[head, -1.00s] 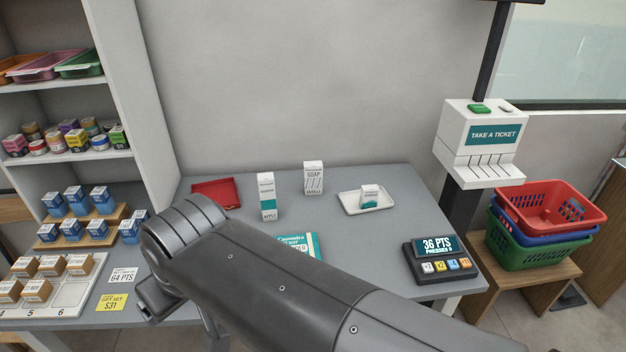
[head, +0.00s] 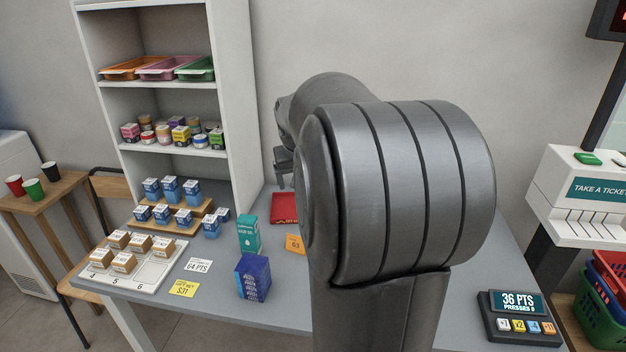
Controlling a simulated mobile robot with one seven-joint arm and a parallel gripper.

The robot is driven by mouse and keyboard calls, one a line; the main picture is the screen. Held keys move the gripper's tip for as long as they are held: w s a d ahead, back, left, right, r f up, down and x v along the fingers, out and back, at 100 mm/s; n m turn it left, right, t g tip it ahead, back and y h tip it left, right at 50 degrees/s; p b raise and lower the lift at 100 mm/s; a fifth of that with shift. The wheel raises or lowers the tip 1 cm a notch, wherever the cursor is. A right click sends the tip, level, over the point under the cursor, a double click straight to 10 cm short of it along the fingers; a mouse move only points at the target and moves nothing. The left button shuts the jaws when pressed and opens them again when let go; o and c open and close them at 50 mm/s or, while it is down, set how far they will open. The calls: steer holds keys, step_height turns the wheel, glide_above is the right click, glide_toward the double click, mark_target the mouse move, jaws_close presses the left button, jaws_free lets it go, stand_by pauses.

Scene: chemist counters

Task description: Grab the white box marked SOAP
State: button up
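The white SOAP box is not visible now; my arm covers the middle of the counter where it could stand. My gripper (head: 283,170) shows only in part at the left edge of my arm, above the back of the counter (head: 290,306), near the red tray. Its fingers are small and mostly hidden by the arm, so I cannot tell whether they are open or hold anything.
A teal box (head: 249,234) and a dark blue box (head: 253,277) stand left of my arm. A red tray (head: 284,207) lies behind them. A points keypad (head: 519,318) is at right. Shelves (head: 165,85) rise at left.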

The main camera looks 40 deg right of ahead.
steer(key=d+f+m, duration=0.2)
steer(key=d+f, duration=0.3)
steer(key=d, duration=0.7)
steer(key=s+d+f+m, duration=0.1)
steer(key=d+f, duration=0.5)
steer(key=d, duration=0.5)
steer(key=d+f+m, duration=0.2)
steer(key=d+f, duration=0.3)
steer(key=d, duration=0.7)
steer(key=shift+g, duration=0.3)
steer(key=shift+d+x, duration=0.15)
steer(key=shift+x, duration=2.6)
steer(key=shift+d+x, duration=0.15)
steer(key=shift+x, duration=2.65)
steer(key=shift+r, duration=0.1)
steer(key=shift+c, duration=0.2)
steer(key=c, duration=1)
